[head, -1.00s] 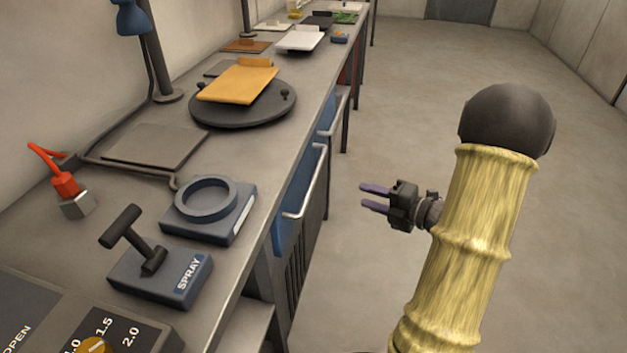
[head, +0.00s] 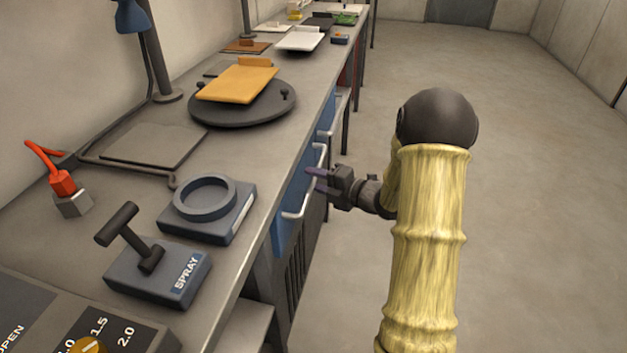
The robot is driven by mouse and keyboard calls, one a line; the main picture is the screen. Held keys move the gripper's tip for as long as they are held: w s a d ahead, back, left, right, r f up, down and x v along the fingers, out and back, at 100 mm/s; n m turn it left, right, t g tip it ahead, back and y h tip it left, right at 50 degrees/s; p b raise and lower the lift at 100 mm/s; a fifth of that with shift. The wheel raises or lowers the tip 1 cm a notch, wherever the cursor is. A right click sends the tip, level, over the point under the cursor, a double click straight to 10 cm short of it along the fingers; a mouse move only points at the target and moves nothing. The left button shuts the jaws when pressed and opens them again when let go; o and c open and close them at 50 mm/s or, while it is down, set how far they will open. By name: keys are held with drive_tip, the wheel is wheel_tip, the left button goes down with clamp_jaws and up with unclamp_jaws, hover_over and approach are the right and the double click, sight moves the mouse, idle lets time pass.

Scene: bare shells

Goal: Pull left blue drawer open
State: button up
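Two blue drawers sit in the bench front, one behind the other along its length. The nearer blue drawer (head: 287,215) looks closed and has a long pale bar handle (head: 308,194). The farther blue drawer (head: 326,117) has a similar handle (head: 341,113). My gripper (head: 318,180) is at the nearer drawer's handle, with its two purple fingers apart and pointing at the drawer front. The fingertips overlap the bar in the picture. I cannot tell whether they touch it or straddle it.
The bench top holds a spray lever box (head: 158,273), a ring-topped block (head: 207,208) and a round turntable (head: 243,108) with an orange board (head: 238,84). Dark slatted panels (head: 301,258) lie below the drawer. The floor (head: 530,190) to the right is clear.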

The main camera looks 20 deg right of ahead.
drive_tip(key=shift+w+a, duration=0.35)
drive_tip(key=shift+w, duration=0.1)
drive_tip(key=shift+c, duration=0.3)
clamp_jaws()
